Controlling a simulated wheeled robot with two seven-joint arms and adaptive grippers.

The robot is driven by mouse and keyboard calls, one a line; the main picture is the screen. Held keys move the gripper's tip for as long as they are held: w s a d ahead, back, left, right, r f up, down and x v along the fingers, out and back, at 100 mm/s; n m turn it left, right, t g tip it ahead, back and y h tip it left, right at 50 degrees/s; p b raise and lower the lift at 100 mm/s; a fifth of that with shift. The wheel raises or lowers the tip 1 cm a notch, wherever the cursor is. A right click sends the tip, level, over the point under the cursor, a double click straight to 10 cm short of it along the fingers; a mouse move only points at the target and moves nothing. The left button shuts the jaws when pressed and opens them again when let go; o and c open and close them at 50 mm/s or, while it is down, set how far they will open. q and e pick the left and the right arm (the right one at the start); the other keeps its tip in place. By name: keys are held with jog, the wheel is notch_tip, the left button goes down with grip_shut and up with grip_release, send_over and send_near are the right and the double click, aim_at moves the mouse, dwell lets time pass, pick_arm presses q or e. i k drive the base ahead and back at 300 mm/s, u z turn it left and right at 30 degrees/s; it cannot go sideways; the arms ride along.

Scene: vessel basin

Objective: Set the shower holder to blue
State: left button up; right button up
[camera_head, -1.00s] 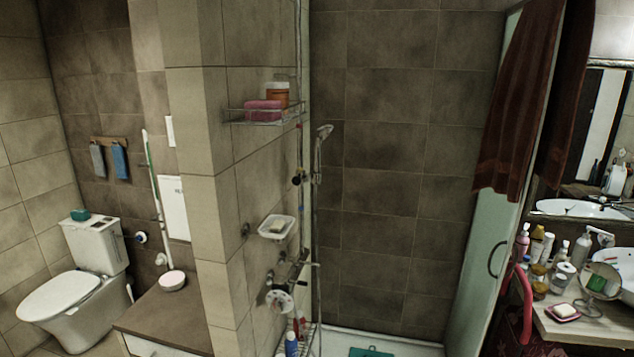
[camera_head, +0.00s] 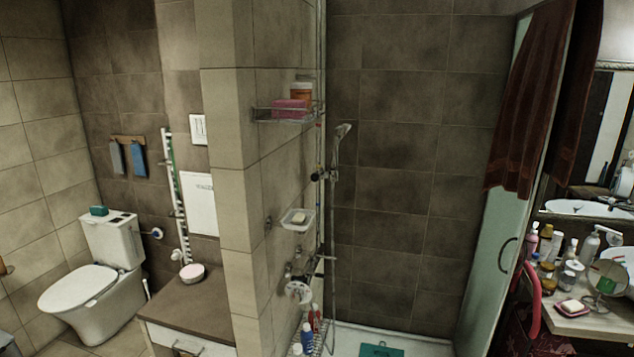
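The shower head (camera_head: 342,131) sits on its holder on a vertical rail against the left shower wall. A dark knob (camera_head: 316,176) shows on the rail below the head. The hose (camera_head: 332,240) hangs down from there. I cannot make out any blue marking on the holder; it is too small and dark. A white round fitting (camera_head: 298,291) and a metal tap (camera_head: 318,260) are lower on the same wall. Neither of my grippers is in view.
The shower has a white tray (camera_head: 410,345) with a green mat (camera_head: 381,350). A wire shelf (camera_head: 262,115) and soap dish (camera_head: 297,219) stick out from the wall. A cabinet (camera_head: 190,309) and toilet (camera_head: 85,285) stand left. A glass door (camera_head: 486,265) and cluttered sink counter (camera_head: 588,318) are right.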

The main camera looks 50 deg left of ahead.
aim_at(333, 176)
jog(key=z, duration=0.05)
jog(key=k, duration=0.1)
jog(key=u, duration=1.05)
